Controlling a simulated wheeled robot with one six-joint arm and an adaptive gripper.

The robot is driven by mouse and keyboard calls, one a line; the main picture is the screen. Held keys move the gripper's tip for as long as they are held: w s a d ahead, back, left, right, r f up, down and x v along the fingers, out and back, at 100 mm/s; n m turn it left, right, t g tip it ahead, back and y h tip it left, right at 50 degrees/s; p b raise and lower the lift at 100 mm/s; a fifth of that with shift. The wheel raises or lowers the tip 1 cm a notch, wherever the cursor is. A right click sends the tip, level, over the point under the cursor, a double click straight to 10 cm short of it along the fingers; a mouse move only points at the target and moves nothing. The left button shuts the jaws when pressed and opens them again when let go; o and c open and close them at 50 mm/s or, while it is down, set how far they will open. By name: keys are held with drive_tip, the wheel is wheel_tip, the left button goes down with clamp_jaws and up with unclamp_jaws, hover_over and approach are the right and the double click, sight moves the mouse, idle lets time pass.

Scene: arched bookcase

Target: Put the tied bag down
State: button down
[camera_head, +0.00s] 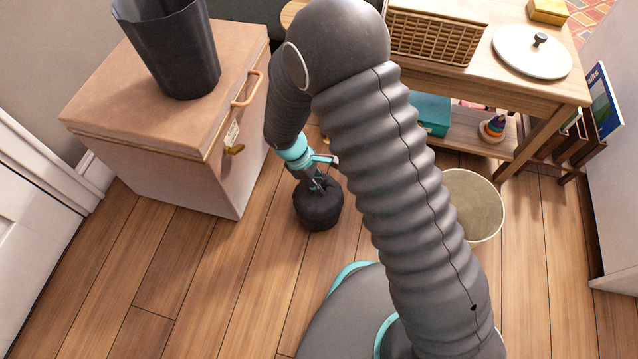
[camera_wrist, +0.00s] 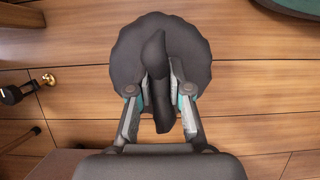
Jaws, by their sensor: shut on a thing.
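The tied bag (camera_head: 319,208) is dark grey and round with a gathered top. In the head view it is low, at or just above the wooden floor, between the chest and the round bin; I cannot tell whether it touches the floor. My gripper (camera_head: 318,178) points down from above and is shut on the bag's knotted top. In the wrist view the bag (camera_wrist: 180,48) spreads out beneath my gripper (camera_wrist: 160,92), whose two fingers press the tied neck from both sides. The bag's underside is hidden.
A pinkish chest (camera_head: 185,165) with a dark bin (camera_head: 175,50) on it stands at left. A round beige bin (camera_head: 474,205) stands at right, before a wooden table (camera_head: 480,75) with a basket (camera_head: 435,38). The wooden floor (camera_head: 215,285) at front left is clear.

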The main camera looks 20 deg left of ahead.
drive_tip(key=shift+f, duration=0.1)
drive_tip(key=c, duration=1.1)
unclamp_jaws()
drive_tip(key=p+v, duration=0.2)
drive_tip(key=v, duration=1)
drive_tip(key=shift+d, duration=0.1)
